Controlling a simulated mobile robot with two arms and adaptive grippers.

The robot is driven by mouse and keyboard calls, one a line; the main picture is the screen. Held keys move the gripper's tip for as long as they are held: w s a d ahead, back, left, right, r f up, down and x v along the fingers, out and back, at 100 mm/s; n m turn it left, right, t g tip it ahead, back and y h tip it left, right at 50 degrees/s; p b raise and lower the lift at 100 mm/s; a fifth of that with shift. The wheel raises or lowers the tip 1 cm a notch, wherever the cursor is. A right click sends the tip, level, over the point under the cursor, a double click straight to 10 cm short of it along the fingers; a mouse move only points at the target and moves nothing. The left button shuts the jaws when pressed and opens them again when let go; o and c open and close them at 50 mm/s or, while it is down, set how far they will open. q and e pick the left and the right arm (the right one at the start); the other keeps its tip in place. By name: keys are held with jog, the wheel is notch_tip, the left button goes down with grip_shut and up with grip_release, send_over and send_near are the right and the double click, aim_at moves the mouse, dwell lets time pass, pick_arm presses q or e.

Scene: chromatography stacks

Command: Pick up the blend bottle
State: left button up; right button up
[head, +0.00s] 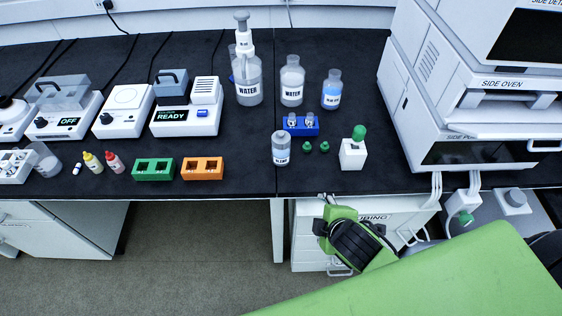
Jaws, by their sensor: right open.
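A small clear bottle (281,149) with pale liquid and a label stands upright near the bench's front edge. My right gripper (334,229) is open, in front of the bench edge and nearer to me than the small bottle, apart from all bottles. Its fingers are partly hidden by its own body. My left gripper is out of view.
Two green caps (308,147) and a white block with a green top (353,149) stand right of the small bottle. A blue rack (301,125) and water bottles (291,83) stand behind. Orange (202,168) and green racks (153,169) are left. Stacked ovens (475,125) block the right.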

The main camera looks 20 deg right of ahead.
aim_at(281, 152)
jog(key=w+r+n+t+y, duration=0.1)
jog(key=w+r+n, duration=0.1)
jog(key=n, duration=0.4)
jog(key=w+a+r+n+t, duration=0.1)
jog(key=w+r+n+t, duration=0.1)
jog(key=n, duration=0.5)
jog(key=w+a+r+n+t+y, duration=0.1)
jog(key=w+r+n+t, duration=0.1)
jog(key=w+r+n, duration=0.2)
jog(key=shift+n+y, duration=0.3)
jog(key=shift+n, duration=0.9)
jog(key=n, duration=0.2)
jog(key=n+y, duration=0.1)
jog(key=n, duration=0.1)
jog(key=shift+w+a+r, duration=0.15)
jog(key=shift+a+r, duration=0.05)
jog(key=shift+w+n+t, duration=0.15)
jog(key=shift+n+t, duration=0.15)
jog(key=shift+n, duration=0.3)
jog(key=x, duration=1.3)
jog(key=shift+w+a, duration=0.2)
jog(key=shift+w, duration=0.1)
jog(key=c, duration=1.3)
